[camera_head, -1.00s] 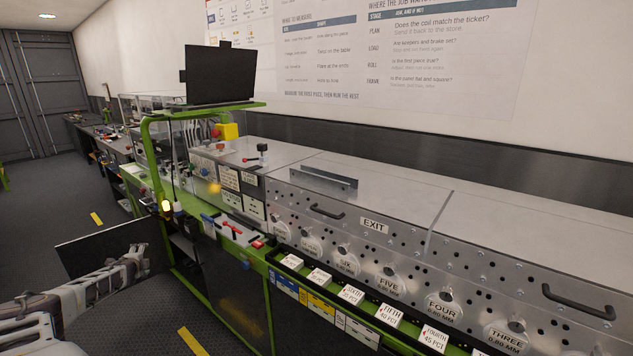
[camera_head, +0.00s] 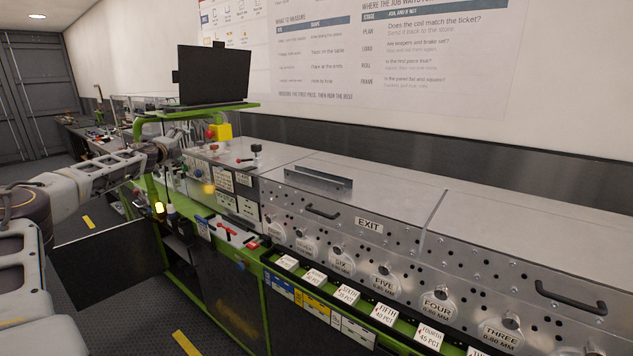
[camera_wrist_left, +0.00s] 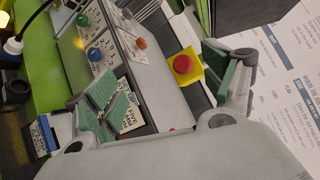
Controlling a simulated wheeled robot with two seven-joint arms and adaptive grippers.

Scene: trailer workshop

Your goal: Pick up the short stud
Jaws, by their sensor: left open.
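A short grey metal channel piece (camera_head: 318,178), which looks like the short stud, lies on the flat top of the long machine in the head view. It does not show in the left wrist view. My left gripper (camera_head: 182,140) is at the left end of the machine, near the green frame, to the left of the channel and apart from it. In the left wrist view the gripper (camera_wrist_left: 172,92) has its green-padded fingers spread wide with nothing held between them. My right gripper is not in view.
A dark screen (camera_head: 214,75) stands on the green frame (camera_head: 195,111). A yellow box with a red button (camera_wrist_left: 183,65) shows beyond the spread fingers. Black knobs (camera_head: 256,149) stand on the machine top. The lid right of the channel is mostly clear.

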